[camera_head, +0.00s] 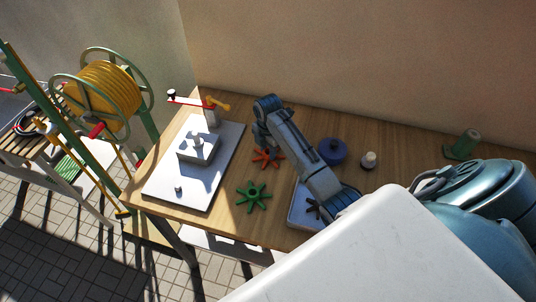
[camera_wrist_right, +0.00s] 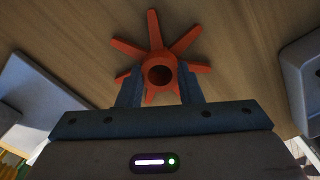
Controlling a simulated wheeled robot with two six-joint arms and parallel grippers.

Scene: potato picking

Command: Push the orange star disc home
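The orange star disc (camera_head: 267,159) lies on the wooden table, right of the pale board. In the right wrist view the orange star disc (camera_wrist_right: 154,36) has several flat arms around a hub with a dark hole. My right gripper (camera_head: 263,149) is low over it; in the wrist view the right gripper (camera_wrist_right: 160,84) has its two fingers on either side of the hub. Whether they touch the hub is unclear. On the board (camera_head: 219,166) stands a grey block (camera_head: 190,155) with a short post on top. My left gripper is not in view.
A green star disc (camera_head: 252,197) lies nearer the front edge. A pale tray (camera_head: 296,211) holds a dark star piece (camera_head: 313,206), partly behind my right arm. A blue round pot (camera_head: 333,150) and a small knob (camera_head: 369,160) stand right. A red-and-yellow lever (camera_head: 200,102) rises behind the block.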

